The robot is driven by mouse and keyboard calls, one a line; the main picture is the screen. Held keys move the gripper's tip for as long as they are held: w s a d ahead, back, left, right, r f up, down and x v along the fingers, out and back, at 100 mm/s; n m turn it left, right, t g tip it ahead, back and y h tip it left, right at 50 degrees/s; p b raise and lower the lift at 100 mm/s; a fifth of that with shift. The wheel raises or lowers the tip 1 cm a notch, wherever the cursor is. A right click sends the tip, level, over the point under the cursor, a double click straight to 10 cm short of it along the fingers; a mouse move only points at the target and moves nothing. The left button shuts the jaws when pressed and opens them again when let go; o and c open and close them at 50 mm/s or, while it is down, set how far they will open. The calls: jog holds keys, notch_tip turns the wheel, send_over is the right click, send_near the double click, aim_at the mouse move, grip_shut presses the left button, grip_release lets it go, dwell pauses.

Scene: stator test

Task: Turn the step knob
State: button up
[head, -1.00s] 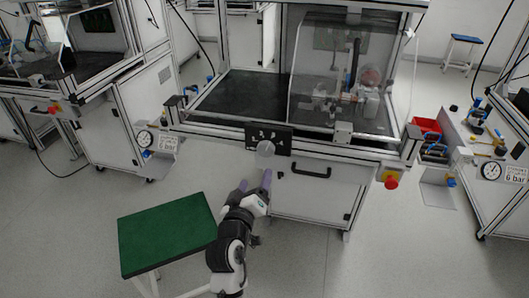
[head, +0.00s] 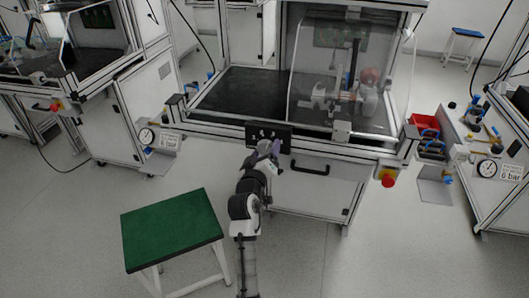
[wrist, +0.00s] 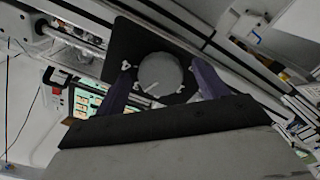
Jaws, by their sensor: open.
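The step knob is a round grey dial (wrist: 160,74) with a white pointer line, on a black plate (wrist: 136,42) with white numerals. In the wrist view the line points down and left, near a numeral that looks like 3. My gripper (wrist: 164,84) is open, with one purple finger on each side of the knob. I cannot tell whether the fingers touch it. In the head view my gripper (head: 270,150) is at the black plate (head: 283,132) on the front of the test station and hides most of the knob.
A black drawer handle (head: 311,169) is just right of the plate. A red emergency stop (head: 388,181) is farther right on the frame. A green-topped stool (head: 172,230) stands left of my arm. A clear guard (head: 345,75) covers the station's right half.

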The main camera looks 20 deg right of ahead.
jog(key=c, duration=1)
jog(key=shift+f+m+b, duration=0.15)
jog(key=shift+m+b, duration=0.15)
jog(key=shift+f+m+b, duration=0.1)
jog(key=shift+m+b, duration=0.4)
jog(key=shift+b, duration=0.1)
jog(key=shift+m+b, duration=1.15)
jog(key=shift+m, duration=0.05)
jog(key=m+b, duration=0.3)
jog(key=m, duration=0.1)
jog(key=shift+a+m+b, duration=0.1)
jog(key=shift+m+b, duration=0.3)
jog(key=shift+m, duration=0.3)
jog(key=o, duration=1)
jog(key=shift+r, duration=0.2)
